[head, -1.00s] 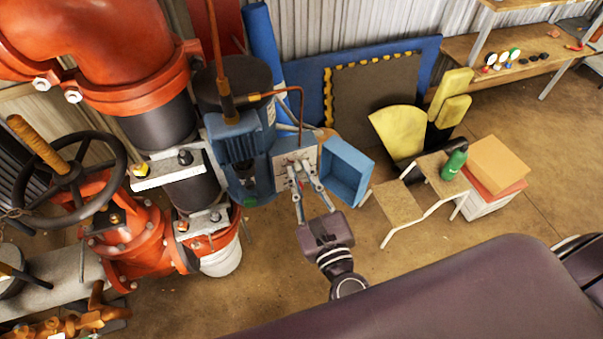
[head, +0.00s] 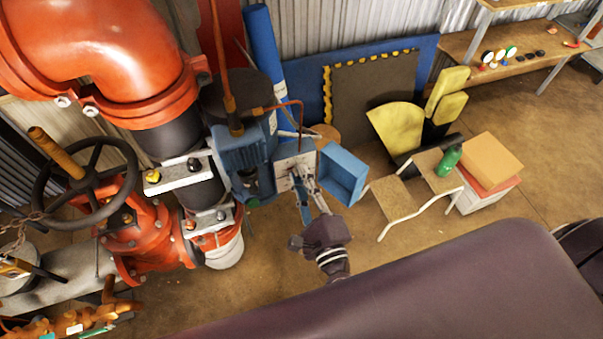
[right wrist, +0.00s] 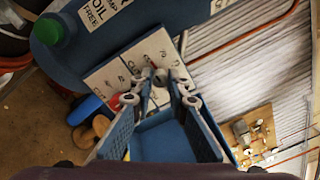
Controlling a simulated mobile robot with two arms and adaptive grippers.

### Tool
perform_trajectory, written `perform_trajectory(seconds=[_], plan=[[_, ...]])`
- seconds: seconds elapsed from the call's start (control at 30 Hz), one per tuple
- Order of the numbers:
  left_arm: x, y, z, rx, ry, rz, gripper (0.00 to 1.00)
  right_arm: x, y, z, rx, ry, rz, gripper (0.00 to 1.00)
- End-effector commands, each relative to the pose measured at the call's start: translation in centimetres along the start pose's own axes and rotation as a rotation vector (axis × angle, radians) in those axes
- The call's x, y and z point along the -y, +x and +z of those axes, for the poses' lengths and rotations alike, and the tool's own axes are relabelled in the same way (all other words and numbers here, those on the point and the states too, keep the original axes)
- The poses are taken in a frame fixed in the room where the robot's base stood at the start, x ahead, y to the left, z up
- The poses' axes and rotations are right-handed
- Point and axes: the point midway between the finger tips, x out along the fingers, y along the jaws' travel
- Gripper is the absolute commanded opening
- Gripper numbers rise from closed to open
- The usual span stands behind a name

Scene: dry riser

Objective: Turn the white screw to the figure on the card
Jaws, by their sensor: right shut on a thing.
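A white plate (head: 282,170) with printed figures sits on the front of the blue pump unit. In the right wrist view the plate (right wrist: 108,76) is tilted, with small numbers and words partly covered by my fingers. My right gripper (head: 296,172) reaches the plate with its fingertips closed together at its face. In the right wrist view the gripper (right wrist: 152,84) is shut on a small pale thing at the plate, seemingly the white screw, mostly hidden by the fingertips. I cannot make out its setting or a separate card. My left gripper is not in view.
An open blue box (head: 342,172) stands close right of the plate. The blue motor (head: 240,160) and red pipework (head: 130,225) crowd the left. A stepped stool (head: 395,198) with a green bottle (head: 447,162) is at the right. Floor below the plate is clear.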

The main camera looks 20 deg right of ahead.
Motion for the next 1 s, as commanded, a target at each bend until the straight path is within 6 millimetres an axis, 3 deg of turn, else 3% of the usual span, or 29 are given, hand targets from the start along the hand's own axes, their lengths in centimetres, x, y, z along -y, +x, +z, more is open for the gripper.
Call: perform_trajectory(seconds=[0.3, 0.83, 0.87, 1.0], plan=[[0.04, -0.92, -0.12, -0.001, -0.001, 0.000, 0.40, 0.00, -0.03, 0.11, 0.005, -0.114, 0.000, 0.00], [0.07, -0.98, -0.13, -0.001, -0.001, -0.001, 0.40, -0.07, -0.03, 0.04, 0.006, -0.135, 0.000, 0.00], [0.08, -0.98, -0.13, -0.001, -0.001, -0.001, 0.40, -0.07, -0.03, 0.04, 0.006, -0.135, 0.000, 0.18], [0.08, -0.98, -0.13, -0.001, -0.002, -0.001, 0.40, -0.06, -0.02, 0.03, 0.006, -0.134, 0.000, 0.32]])
